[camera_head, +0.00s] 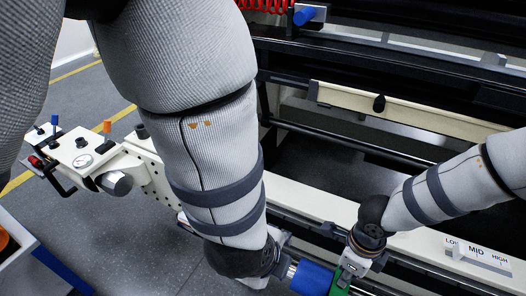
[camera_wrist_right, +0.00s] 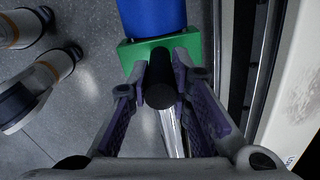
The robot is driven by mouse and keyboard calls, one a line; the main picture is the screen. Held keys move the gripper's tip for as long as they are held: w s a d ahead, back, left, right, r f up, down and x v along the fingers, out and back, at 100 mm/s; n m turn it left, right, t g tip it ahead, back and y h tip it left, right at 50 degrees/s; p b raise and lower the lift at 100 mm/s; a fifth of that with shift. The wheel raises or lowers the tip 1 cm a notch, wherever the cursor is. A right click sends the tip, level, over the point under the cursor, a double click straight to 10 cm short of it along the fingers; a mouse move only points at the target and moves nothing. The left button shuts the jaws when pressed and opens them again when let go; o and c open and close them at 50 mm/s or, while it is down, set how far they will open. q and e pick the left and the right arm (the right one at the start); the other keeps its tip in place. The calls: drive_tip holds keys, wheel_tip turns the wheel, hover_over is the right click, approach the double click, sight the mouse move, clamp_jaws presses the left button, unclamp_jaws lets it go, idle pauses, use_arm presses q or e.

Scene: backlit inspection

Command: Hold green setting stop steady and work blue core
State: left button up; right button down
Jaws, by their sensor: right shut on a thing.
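The blue core (camera_head: 311,279) is a thick blue cylinder at the bottom of the head view; it also shows at the top of the right wrist view (camera_wrist_right: 151,16). The green setting stop (camera_head: 337,286) sits against its right end; in the right wrist view it is a green block (camera_wrist_right: 132,55) across the blue core's end. My right gripper (camera_wrist_right: 161,68) is shut on the green setting stop, with a finger on each side of a black rod end. My left gripper (camera_head: 284,266) is at the blue core's left end, partly hidden by its wrist; its jaws are unclear.
A shiny rod (camera_wrist_right: 172,130) runs below the black end. A cream rail (camera_head: 420,243) with a LOW/MID/HIGH label plate (camera_head: 477,251) lies at right. A blue-edged bin (camera_head: 35,262) is at lower left.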

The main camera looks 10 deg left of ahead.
drive_tip(key=c, duration=1.4)
unclamp_jaws()
